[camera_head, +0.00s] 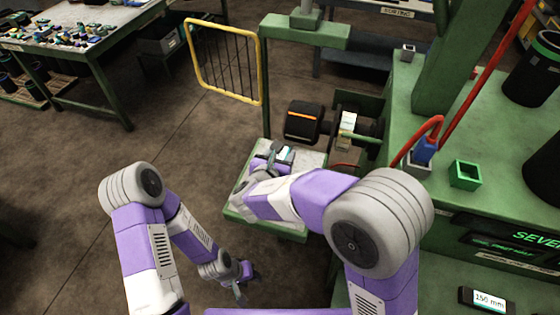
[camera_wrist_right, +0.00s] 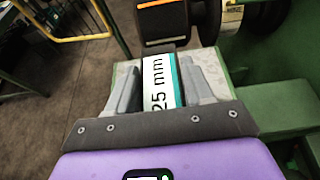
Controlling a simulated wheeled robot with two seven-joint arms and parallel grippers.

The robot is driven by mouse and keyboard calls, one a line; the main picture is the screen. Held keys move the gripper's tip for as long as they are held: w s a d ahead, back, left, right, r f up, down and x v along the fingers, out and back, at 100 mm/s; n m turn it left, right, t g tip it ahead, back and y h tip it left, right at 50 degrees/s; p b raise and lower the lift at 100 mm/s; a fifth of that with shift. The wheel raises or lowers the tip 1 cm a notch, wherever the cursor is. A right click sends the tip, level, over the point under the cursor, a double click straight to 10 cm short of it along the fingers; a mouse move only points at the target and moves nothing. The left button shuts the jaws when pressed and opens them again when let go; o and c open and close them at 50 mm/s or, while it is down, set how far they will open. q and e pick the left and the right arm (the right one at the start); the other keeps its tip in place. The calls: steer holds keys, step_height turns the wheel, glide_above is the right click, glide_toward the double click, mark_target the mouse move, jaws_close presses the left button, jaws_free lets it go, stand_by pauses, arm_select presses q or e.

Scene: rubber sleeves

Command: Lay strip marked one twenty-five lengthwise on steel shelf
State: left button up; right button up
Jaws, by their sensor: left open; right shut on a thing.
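In the right wrist view, a strip (camera_wrist_right: 159,82) with a white face, a teal edge and a label reading "25 mm" lies between the two fingers of my right gripper (camera_wrist_right: 162,80). Any digit before the "2" is hidden by the gripper. The right gripper (camera_head: 277,154) is shut on the strip over the pale-topped, green-edged shelf (camera_head: 313,161), and in the head view the strip (camera_head: 286,153) shows only as a small light patch. I cannot tell whether it touches the shelf. My left gripper (camera_head: 243,284) is open and empty, low over the floor.
A green machine bench (camera_head: 430,140) with a green square cup (camera_head: 465,174) is at the right. A "150 mm" label (camera_head: 488,300) shows lower right. A yellow-framed gate (camera_head: 222,60) stands behind.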

steer(key=shift+f+b, duration=2.65)
steer(key=shift+f, duration=0.8)
steer(key=shift+f+b, duration=0.55)
steer(key=shift+f, duration=0.05)
steer(key=o, duration=1.1)
steer(key=p+v, duration=0.1)
steer(key=v, duration=0.5)
steer(key=shift+s+a+r, duration=0.15)
steer(key=shift+s+r, duration=0.1)
steer(key=shift+s, duration=0.05)
steer(key=shift+s+a+r, duration=0.1)
steer(key=shift+s, duration=0.3)
